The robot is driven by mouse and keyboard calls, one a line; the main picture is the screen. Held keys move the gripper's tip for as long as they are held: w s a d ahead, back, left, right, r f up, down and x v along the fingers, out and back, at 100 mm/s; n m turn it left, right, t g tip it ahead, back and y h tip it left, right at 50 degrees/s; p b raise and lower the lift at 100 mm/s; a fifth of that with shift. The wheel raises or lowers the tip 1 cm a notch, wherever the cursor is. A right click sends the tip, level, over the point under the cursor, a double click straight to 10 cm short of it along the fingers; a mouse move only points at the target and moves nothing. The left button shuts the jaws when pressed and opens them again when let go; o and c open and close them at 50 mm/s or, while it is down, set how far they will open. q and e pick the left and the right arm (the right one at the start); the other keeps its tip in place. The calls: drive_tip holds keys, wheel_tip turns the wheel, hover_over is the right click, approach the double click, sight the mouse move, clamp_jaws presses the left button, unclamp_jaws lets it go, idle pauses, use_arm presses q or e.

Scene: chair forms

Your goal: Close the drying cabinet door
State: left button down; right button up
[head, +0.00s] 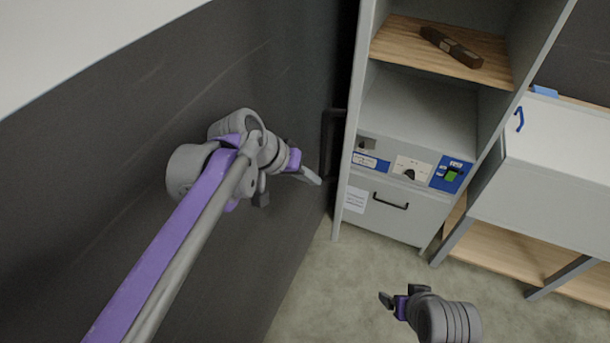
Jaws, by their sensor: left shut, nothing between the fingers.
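The grey cabinet (347,165) stands right of centre in the head view, its upper front open on shelves. I cannot clearly make out its door. A dark upright bar-like handle (328,140) shows just left of the cabinet's left post; what it is fixed to is unclear. My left gripper (312,177) is shut and empty, in front of the large dark panel and a little left of the cabinet, below that handle. It appears apart from both. My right gripper (389,300) is low in the picture, above the floor; its finger opening is hard to read.
A brown block (452,47) lies on the wooden upper shelf (405,35). Below are a control panel (408,169) and a closed grey front with a black handle (391,203). A white bench (550,180) stands right. A large dark panel (90,200) fills the left. Floor (330,285) is clear.

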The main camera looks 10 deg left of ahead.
use_arm(q)
drive_tip(key=x, duration=0.7)
drive_tip(key=shift+f, duration=0.2)
drive_tip(key=shift+w+d, duration=0.1)
drive_tip(key=shift+d, duration=0.05)
